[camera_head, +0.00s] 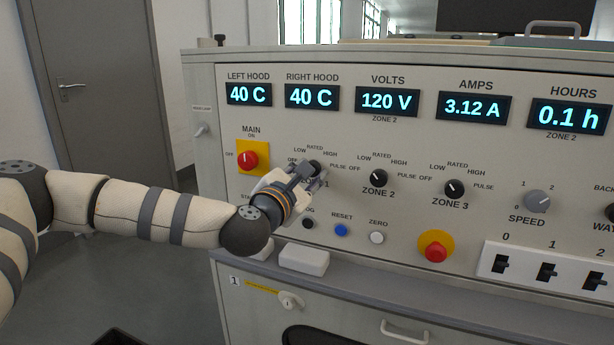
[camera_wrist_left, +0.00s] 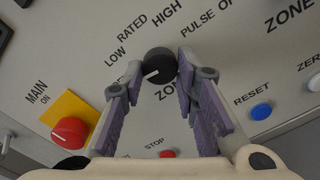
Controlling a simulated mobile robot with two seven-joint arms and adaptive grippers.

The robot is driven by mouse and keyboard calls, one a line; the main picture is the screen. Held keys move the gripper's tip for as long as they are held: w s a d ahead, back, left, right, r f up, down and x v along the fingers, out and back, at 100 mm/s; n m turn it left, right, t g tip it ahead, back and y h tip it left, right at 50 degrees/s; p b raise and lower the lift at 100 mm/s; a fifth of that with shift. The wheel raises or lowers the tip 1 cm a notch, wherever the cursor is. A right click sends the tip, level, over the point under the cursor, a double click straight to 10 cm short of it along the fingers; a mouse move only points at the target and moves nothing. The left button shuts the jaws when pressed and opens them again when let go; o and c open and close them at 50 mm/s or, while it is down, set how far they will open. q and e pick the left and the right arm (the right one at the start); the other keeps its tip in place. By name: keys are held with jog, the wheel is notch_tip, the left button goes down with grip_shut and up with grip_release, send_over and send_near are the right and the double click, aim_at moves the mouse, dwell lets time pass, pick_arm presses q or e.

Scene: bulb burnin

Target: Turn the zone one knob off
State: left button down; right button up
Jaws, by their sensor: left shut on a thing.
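The zone one knob (camera_head: 315,165) is a black round knob on the grey panel, partly covered by my left gripper in the head view. My right gripper is not in view.
The zone 2 knob (camera_head: 375,178) and zone 3 knob (camera_head: 454,188) are to the right. The red main switch (camera_head: 247,160) is to the left. Below are a blue reset button (camera_head: 341,230), a white zero button (camera_head: 377,238) and a red button on yellow (camera_head: 436,252).

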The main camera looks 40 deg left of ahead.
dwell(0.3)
pick_arm(q)
jog(key=c, duration=1.2)
grip_release()
jog(key=shift+c, duration=0.2)
jog(key=v, duration=0.7)
jog(key=shift+s, duration=0.25)
jog(key=shift+d, duration=0.1)
